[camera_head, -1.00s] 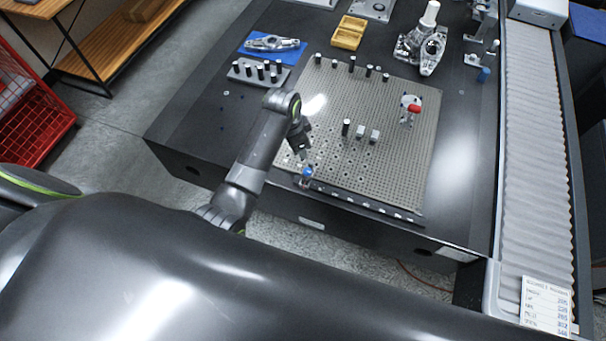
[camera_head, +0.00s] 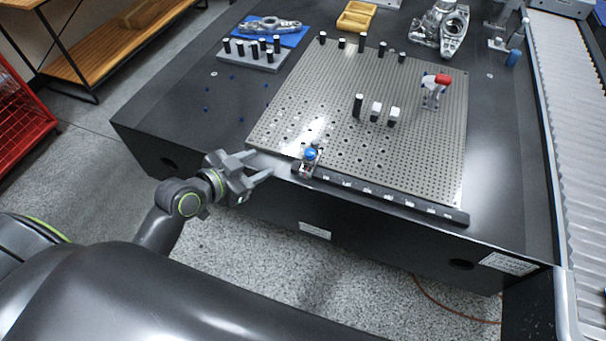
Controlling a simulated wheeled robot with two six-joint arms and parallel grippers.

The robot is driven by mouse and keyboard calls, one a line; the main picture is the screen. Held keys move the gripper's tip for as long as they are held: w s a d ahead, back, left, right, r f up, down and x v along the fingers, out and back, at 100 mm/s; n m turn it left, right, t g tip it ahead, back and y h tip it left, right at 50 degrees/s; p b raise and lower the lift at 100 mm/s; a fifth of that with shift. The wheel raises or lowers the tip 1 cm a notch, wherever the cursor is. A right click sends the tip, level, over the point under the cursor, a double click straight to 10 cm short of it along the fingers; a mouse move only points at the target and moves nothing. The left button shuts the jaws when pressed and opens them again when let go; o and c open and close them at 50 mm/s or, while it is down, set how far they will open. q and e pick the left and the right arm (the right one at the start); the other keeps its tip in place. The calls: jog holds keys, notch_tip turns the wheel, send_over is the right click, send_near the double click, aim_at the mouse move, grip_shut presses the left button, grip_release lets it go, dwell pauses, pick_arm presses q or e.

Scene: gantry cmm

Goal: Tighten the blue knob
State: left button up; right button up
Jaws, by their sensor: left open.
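The blue knob (camera_head: 311,154) sits on top of a small metal fixture (camera_head: 306,168) at the near left corner of the perforated plate, at the left end of the dark rail. My left gripper (camera_head: 264,167) is open and empty, to the left of the knob and apart from it. Its fingers point right, towards the fixture, near the table's front edge. My right gripper is not in view.
The perforated plate (camera_head: 420,150) carries black pins, two pale blocks and a red-handled clamp (camera_head: 441,80). A dark rail (camera_head: 390,196) runs along its front edge. A grey pin block (camera_head: 252,58) stands behind left. The table's left part is mostly clear.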

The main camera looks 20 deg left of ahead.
pick_arm(q)
jog(key=s+d+f+n+t+h+b, duration=0.1)
jog(key=s+t+h+b, duration=0.2)
jog(key=s+b, duration=0.7)
send_near(306, 156)
jog(key=shift+t, duration=0.4)
jog(key=x, duration=0.9)
jog(key=shift+d+f, duration=0.1)
jog(key=shift+f, duration=0.1)
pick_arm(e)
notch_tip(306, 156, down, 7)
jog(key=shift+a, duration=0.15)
pick_arm(q)
jog(key=shift+c, duration=0.2)
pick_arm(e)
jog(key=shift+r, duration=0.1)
pick_arm(q)
grip_shut()
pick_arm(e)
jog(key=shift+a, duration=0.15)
